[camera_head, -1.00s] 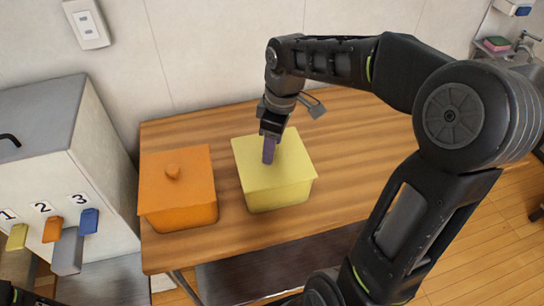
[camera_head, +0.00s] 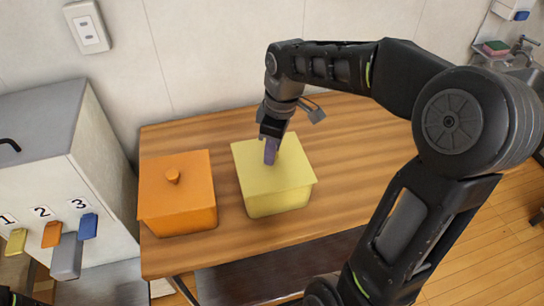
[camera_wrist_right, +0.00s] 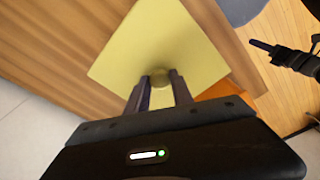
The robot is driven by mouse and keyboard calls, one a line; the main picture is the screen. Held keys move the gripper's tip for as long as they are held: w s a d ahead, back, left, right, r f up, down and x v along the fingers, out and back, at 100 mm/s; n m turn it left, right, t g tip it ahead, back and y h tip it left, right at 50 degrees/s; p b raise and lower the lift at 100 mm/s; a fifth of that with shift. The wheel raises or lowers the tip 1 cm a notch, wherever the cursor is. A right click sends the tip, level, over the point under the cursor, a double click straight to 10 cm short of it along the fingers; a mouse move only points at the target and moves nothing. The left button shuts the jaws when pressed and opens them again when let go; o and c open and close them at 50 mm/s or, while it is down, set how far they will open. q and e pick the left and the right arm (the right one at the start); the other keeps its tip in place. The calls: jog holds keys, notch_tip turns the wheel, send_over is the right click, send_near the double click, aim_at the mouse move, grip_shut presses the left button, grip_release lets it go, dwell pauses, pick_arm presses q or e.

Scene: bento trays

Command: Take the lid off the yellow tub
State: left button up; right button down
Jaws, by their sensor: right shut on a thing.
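The yellow tub (camera_head: 280,203) stands on the wooden table, with its square yellow lid (camera_head: 258,179) on top. I see no clear gap between lid and tub. My right gripper (camera_head: 270,152) points down at the middle of the lid. In the right wrist view its fingers (camera_wrist_right: 160,88) are shut on the lid's round knob (camera_wrist_right: 161,76), above the lid (camera_wrist_right: 135,50). In the head view the knob is hidden by the fingers. A dark part at the right of the wrist view looks like my left gripper (camera_wrist_right: 285,56); its jaws cannot be made out.
An orange tub (camera_head: 180,216) with a knobbed orange lid stands just left of the yellow tub. A grey-white cabinet (camera_head: 100,150) with numbered coloured tabs stands at the left. The wooden table (camera_head: 350,150) is clear behind and to the right of the yellow tub.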

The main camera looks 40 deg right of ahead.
pick_arm(q)
jog(key=shift+f+b, duration=0.35)
jog(key=shift+b, duration=0.1)
pick_arm(e)
notch_tip(320, 180, up, 10)
dwell(0.5)
